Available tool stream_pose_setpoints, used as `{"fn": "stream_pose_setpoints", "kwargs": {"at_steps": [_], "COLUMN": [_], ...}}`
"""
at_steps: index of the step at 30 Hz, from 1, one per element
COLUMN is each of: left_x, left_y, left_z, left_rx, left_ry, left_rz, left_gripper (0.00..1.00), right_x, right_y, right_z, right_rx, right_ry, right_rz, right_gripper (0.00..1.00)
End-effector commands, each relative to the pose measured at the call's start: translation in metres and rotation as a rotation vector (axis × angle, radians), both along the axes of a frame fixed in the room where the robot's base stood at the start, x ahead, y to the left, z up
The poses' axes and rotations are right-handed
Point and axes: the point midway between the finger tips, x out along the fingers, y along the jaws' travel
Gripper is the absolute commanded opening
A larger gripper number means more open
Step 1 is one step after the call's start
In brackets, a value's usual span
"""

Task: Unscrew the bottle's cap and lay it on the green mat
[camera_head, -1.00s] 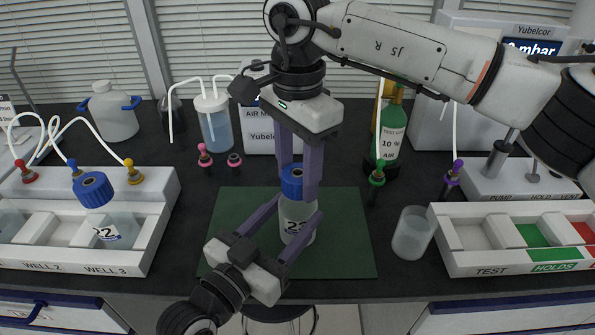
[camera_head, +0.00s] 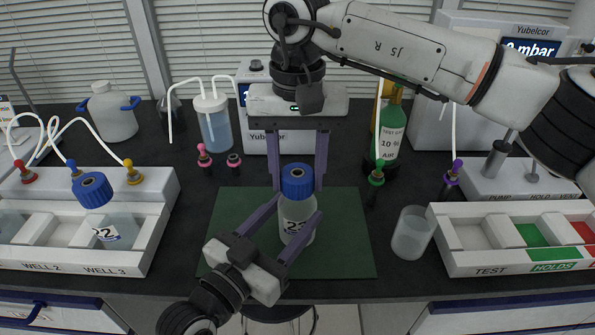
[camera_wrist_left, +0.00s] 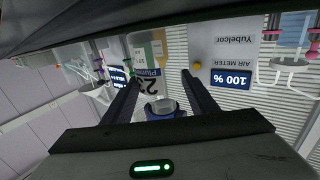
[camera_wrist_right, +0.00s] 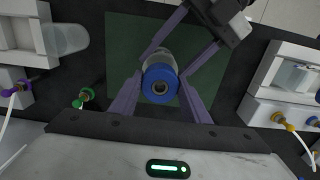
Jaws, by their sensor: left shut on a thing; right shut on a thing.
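The bottle (camera_head: 297,222) is clear with a white number label. It stands upright on the green mat (camera_head: 345,255), and its blue cap (camera_head: 297,182) sits at its top. My left gripper (camera_head: 300,225) is shut on the bottle's body from the front left. My right gripper (camera_head: 298,188) points down from above, its fingers shut on the cap's two sides. In the right wrist view the cap (camera_wrist_right: 160,84) lies between the fingers, above the bottle. Whether the cap's thread is loose cannot be seen.
A second blue-capped bottle (camera_head: 115,230) leans in the left rack (camera_head: 150,215). A clear beaker (camera_head: 412,233) stands right of the mat, beside the right rack (camera_head: 470,262). Coloured connectors and a green bottle (camera_head: 391,130) stand behind. The mat is bare beside the bottle.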

Motion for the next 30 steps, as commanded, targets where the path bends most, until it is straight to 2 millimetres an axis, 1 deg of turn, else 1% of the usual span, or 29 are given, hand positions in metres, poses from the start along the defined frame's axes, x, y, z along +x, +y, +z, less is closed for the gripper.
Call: {"fn": "stream_pose_setpoints", "kwargs": {"at_steps": [8,24,30], "left_x": [0.000,0.000,0.000], "left_y": [0.000,0.000,0.000], "left_z": [-0.001,-0.001,-0.001], "left_rx": [0.001,0.001,0.001], "left_ry": [0.001,0.001,0.001], "left_rz": [0.000,0.000,0.000], "left_gripper": [0.00,0.00,0.00], "right_x": [0.000,0.000,0.000], "right_y": [0.000,0.000,0.000], "right_z": [0.003,0.022,0.022], "right_rx": [0.000,0.000,0.000], "right_ry": [-0.001,-0.001,0.000], "right_rz": [-0.001,-0.002,-0.001], "right_gripper": [0.16,0.16,0.16]}}
